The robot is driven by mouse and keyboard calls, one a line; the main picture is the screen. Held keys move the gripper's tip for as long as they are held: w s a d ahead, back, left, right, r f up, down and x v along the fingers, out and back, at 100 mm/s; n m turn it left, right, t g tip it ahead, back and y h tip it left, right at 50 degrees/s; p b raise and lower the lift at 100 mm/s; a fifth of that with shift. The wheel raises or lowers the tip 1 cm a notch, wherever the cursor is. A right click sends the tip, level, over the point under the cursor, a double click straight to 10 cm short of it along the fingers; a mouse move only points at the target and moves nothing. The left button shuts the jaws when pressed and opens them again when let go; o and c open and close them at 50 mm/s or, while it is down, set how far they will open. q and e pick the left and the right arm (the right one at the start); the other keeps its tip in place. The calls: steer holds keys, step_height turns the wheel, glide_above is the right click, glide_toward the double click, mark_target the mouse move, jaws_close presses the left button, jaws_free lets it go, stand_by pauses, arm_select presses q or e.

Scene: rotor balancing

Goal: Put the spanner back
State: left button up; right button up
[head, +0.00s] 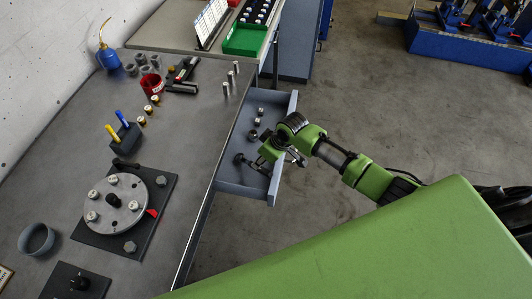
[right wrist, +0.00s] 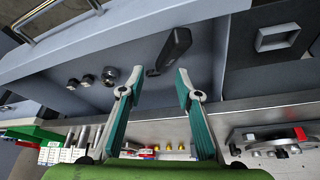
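A dark-handled tool that looks like the spanner (right wrist: 175,48) lies in the open drawer (right wrist: 215,65). It also shows in the head view (head: 252,165), partly hidden by my gripper, in the near part of the drawer (head: 229,187). My right gripper (right wrist: 158,80) is open and empty, its two teal fingers pointing into the drawer with the tool beyond the gap between the tips. In the head view my right gripper (head: 277,157) is over the drawer's right side. Whether a finger touches the tool cannot be told. My left gripper is not in view.
Several small metal pieces (head: 257,121) sit farther back in the drawer. The bench holds a round rotor plate (head: 115,203), a block with blue and yellow handles (head: 125,138), a red cup (head: 151,83), a black tool (head: 183,75) and a blue oil can (head: 108,58). Floor right of the drawer is clear.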

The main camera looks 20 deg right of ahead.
steer(key=shift+d+r, duration=0.1)
steer(key=shift+r, duration=0.55)
steer(key=b+v, duration=0.1)
steer(key=v, duration=1)
steer(key=shift+s+r, duration=0.2)
steer(key=shift+r, duration=0.05)
steer(key=s+a+f+m, duration=0.1)
steer(key=s+a+f, duration=0.15)
steer(key=s, duration=0.65)
steer(key=s+a+f+m, duration=0.1)
steer(key=s+a, duration=0.2)
steer(key=s, duration=0.5)
steer(key=s+d+m+h, duration=0.25)
steer(key=s+d, duration=0.25)
steer(key=s, duration=0.3)
step_height(320, 180, down, 30)
steer(key=s+g+b, duration=0.2)
steer(key=b, duration=0.2)
steer(key=s+d+f+b, duration=0.2)
steer(key=s+f, duration=1.4)
steer(key=f, duration=0.2)
steer(key=shift+s+d+f+g+b, duration=0.15)
steer(key=shift+s+d+g+b, duration=0.25)
